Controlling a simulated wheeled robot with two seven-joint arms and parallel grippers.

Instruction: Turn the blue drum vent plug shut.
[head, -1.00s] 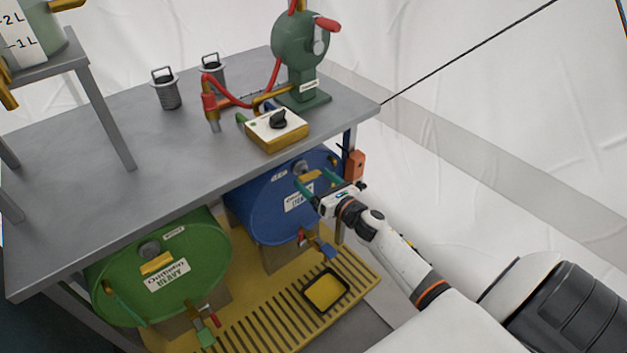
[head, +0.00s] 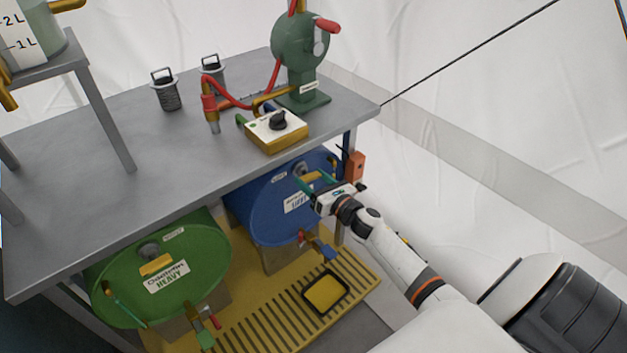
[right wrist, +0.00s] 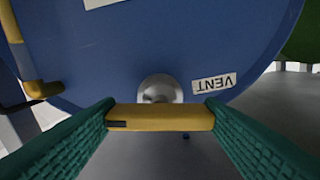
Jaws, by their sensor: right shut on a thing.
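The blue drum (head: 277,205) lies on its side under the bench. Its vent plug (head: 311,176) has a yellow bar handle, seen close in the right wrist view (right wrist: 160,118), by a round grey metal fitting (right wrist: 160,88). A white VENT label (right wrist: 213,83) is beside it, upside down in that view. My right gripper (head: 316,180) has its green fingers on the two ends of the yellow bar and is shut on it. In the right wrist view the bar lies level between the fingertips. My left gripper is not in view.
A green drum (head: 200,245) lies to the left. A blue-handled tap (head: 320,245) is below the blue drum, above a yellow tray (head: 325,291). The bench edge (head: 215,190) passes just above the drums. An orange box (head: 356,166) is close right of my gripper.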

